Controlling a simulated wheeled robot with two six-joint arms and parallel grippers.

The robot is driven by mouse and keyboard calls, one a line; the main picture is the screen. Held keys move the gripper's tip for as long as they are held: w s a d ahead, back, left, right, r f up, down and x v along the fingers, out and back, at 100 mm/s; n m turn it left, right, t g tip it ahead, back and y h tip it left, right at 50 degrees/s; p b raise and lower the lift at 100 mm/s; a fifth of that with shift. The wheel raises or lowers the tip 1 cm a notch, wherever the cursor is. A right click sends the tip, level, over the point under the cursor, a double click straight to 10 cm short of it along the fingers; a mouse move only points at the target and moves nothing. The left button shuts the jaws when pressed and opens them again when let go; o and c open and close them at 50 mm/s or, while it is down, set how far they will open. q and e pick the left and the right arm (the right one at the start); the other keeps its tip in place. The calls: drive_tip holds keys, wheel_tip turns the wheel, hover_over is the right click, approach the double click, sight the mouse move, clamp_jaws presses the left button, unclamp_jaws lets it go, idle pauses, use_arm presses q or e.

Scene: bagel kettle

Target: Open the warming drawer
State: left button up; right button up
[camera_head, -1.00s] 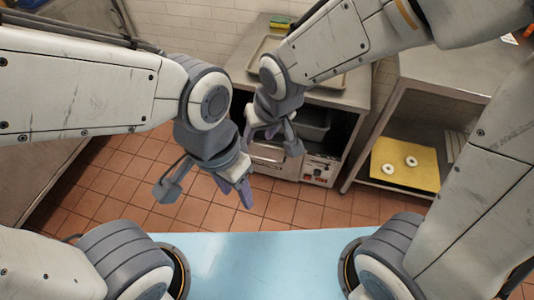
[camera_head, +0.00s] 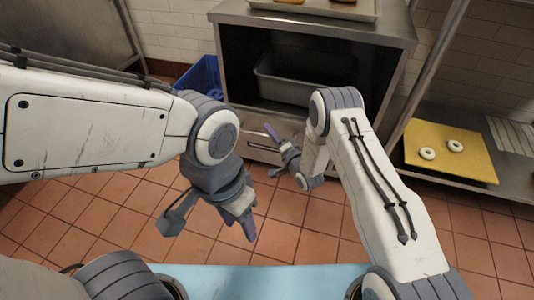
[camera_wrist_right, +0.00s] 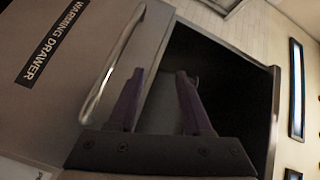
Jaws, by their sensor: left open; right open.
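The warming drawer (camera_wrist_right: 60,60) shows in the right wrist view as a grey front with a black "WARMING DRAWER" label and a silver bar handle (camera_wrist_right: 112,65). In the head view the drawer front (camera_head: 262,142) is low in the metal cabinet, partly hidden by my right arm. It looks closed. My right gripper (camera_head: 283,153) is open in front of the drawer. In the right wrist view its fingers (camera_wrist_right: 157,90) are apart, with the handle just left of the left finger, not clearly between them. My left gripper (camera_head: 212,217) is open and empty over the floor, away from the drawer.
Above the drawer is an open dark compartment with a grey bin (camera_head: 290,85). A tray (camera_head: 350,10) lies on the cabinet top. A blue crate (camera_head: 200,78) stands to the left. A yellow board (camera_head: 475,160) with two bagels lies on the right-hand shelf. Tiled floor is clear in front.

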sight(267, 136)
drive_tip(key=s+d+f+m+t+y+b, duration=0.1)
drive_tip(key=s+d+f+m+t+b, duration=0.2)
drive_tip(key=f, duration=0.6)
drive_tip(key=shift+g, duration=0.4)
drive_tip(key=b+x, duration=0.6)
drive_tip(key=x, duration=0.4)
drive_tip(key=shift+d, duration=0.1)
use_arm(q)
wheel_tip(267, 136, down, 12)
drive_tip(key=shift+r, duration=0.25)
use_arm(e)
drive_tip(key=shift+w+r, duration=0.2)
drive_tip(key=shift+w, duration=0.15)
clamp_jaws()
